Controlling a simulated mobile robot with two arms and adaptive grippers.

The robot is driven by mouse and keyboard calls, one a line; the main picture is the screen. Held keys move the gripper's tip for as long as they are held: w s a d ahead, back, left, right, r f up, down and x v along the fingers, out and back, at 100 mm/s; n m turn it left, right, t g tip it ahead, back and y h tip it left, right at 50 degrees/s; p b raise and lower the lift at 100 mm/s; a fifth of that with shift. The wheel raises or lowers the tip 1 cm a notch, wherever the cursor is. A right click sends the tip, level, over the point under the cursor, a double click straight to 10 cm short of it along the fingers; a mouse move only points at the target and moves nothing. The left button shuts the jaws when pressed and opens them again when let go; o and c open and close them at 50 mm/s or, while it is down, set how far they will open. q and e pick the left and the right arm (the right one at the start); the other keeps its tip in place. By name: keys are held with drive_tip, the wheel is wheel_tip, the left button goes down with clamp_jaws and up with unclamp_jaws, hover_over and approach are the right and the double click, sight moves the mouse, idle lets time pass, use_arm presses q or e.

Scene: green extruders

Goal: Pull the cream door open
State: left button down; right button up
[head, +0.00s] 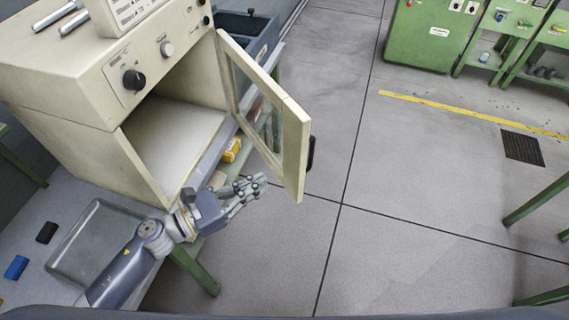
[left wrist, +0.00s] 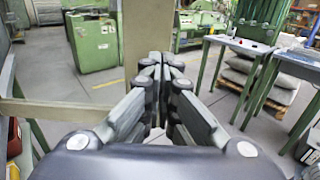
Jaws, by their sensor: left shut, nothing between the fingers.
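The cream door (head: 265,115) stands swung open on the right side of the cream cabinet (head: 70,85), with a window in its frame. A dark handle (head: 310,153) sits on its outer face near the free edge. My left gripper (head: 258,184) is shut and empty, by the lower inner side of the door near its free edge. In the left wrist view the fingers (left wrist: 158,70) are together in front of the upright cream door frame (left wrist: 148,35). I cannot tell whether they touch it. My right gripper is in neither view.
The cabinet's inside (head: 175,130) is open and looks empty. A yellow object (head: 232,150) lies below the door. A grey tray (head: 95,245) and small blue (head: 16,267) and black items (head: 46,232) lie on the table at left. The floor right of the door is clear.

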sight(295, 165)
use_arm(q)
drive_tip(key=p+x, duration=0.1)
drive_tip(key=x, duration=0.2)
drive_tip(key=p+x, duration=0.1)
drive_tip(key=x, duration=0.2)
drive_tip(key=shift+w+d+r, duration=0.1)
drive_tip(key=shift+d+r, duration=0.1)
drive_tip(key=shift+d, duration=0.05)
drive_tip(key=shift+w+d+f+p, duration=0.1)
drive_tip(key=shift+w+d+p, duration=0.2)
drive_tip(key=shift+d+p, duration=0.15)
drive_tip(key=shift+d+f, duration=0.1)
